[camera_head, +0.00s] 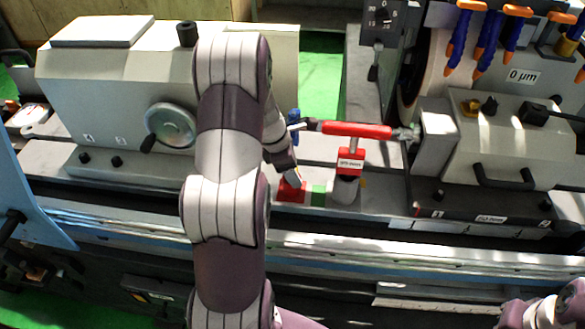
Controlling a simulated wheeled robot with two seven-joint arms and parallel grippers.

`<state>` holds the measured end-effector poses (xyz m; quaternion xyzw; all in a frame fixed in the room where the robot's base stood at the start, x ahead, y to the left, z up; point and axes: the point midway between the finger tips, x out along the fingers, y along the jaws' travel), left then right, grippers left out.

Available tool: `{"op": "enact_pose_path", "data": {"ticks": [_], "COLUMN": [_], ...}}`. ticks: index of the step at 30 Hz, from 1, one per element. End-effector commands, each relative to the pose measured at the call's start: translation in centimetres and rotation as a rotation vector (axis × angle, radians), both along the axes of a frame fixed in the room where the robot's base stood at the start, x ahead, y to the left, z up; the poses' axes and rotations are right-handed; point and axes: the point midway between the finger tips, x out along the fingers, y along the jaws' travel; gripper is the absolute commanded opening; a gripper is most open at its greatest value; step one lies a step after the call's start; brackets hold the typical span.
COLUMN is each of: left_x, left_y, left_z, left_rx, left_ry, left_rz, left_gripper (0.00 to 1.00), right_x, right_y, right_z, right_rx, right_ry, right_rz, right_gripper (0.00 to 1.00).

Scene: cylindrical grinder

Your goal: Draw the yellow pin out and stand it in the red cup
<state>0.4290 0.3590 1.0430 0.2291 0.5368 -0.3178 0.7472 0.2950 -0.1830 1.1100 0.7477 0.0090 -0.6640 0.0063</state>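My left arm rises through the middle of the view, and its gripper (293,179) points down at a small red object (290,193) on the grinder bed. The red object is partly hidden by the gripper, and I cannot tell whether it is the red cup. The gripper's fingers are too small and covered to show whether they are open or shut. A small yellow bit (362,182) shows beside the labelled red block, too small to identify as the yellow pin. My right gripper is out of view; only part of my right arm shows at the bottom right corner.
A green block (318,195) sits right of the small red object. A labelled red block (350,161) on a grey cylinder stands under a horizontal red bar (356,130).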

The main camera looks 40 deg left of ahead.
Motion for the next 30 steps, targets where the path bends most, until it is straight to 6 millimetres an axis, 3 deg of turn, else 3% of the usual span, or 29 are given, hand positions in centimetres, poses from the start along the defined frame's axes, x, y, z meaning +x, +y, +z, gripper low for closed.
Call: {"op": "enact_pose_path", "data": {"ticks": [4, 7, 15, 21, 30], "left_x": [0.0, -0.2, -1.8, -2.6, -2.8], "left_y": [0.0, 0.4, 2.0, 2.8, 2.9], "left_z": [0.1, 1.2, 7.9, 11.3, 12.1], "left_rx": [0.0, 0.002, 0.004, 0.001, 0.0], "left_ry": [0.0, -0.003, -0.004, -0.001, 0.0], "left_rz": [0.0, 0.001, 0.001, 0.001, 0.001], "left_gripper": [0.61, 0.61, 0.61, 0.61, 0.61], "right_x": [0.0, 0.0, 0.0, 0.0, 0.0], "right_y": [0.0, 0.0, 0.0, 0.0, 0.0], "right_z": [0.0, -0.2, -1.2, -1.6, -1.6], "right_rx": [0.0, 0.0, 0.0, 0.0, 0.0], "right_ry": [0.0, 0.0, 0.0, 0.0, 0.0], "right_rz": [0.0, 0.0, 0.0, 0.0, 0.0], "right_gripper": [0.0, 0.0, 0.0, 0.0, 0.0]}}
